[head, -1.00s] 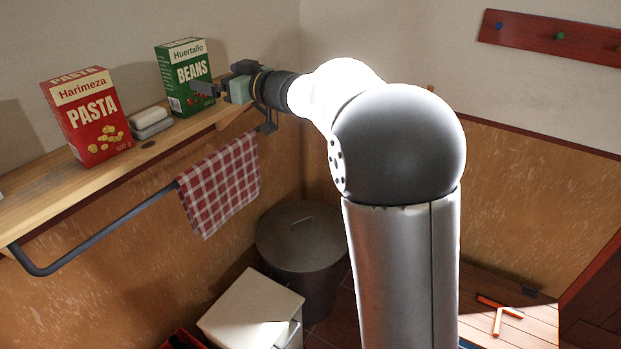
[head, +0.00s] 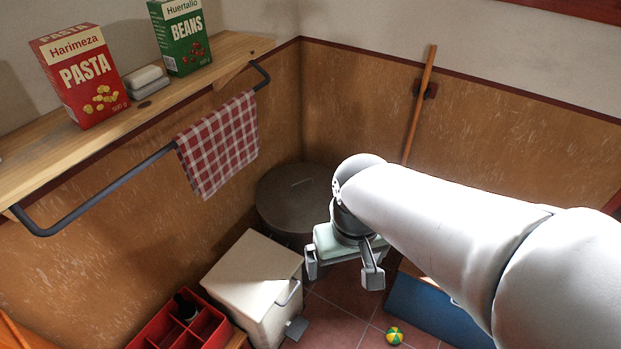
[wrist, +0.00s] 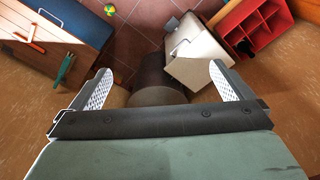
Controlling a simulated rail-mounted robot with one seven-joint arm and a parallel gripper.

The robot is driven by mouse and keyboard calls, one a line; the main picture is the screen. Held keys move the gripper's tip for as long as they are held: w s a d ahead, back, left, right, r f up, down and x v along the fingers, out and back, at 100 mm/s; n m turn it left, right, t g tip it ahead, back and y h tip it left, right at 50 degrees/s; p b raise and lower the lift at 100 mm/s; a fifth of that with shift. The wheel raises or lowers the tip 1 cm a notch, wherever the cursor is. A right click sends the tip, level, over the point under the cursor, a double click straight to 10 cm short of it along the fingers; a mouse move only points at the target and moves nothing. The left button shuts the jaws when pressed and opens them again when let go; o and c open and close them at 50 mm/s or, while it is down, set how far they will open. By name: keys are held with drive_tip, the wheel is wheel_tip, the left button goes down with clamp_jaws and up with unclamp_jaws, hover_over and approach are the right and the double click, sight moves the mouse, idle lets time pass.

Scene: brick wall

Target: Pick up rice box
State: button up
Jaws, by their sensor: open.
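No box marked rice shows in these frames. Two food boxes stand upright on the wall shelf in the head view: a red pasta box (head: 82,80) and a green beans box (head: 181,38). My gripper (head: 342,275) is well below and to the right of both, pointing down in front of the dark round bin. Its two fingers are wide apart with nothing between them, as the wrist view (wrist: 160,75) also shows.
The wooden shelf (head: 40,160) has a rail with a checked towel (head: 220,145). Below are a round bin (head: 285,195), a cream bin (head: 250,275), a red divided crate (head: 170,330), a blue-sided chest (head: 430,308) and a small ball (head: 394,335). Some tiled floor is clear.

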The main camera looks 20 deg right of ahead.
drive_tip(key=shift+s+f, duration=0.1)
drive_tip(key=shift+s, duration=0.2)
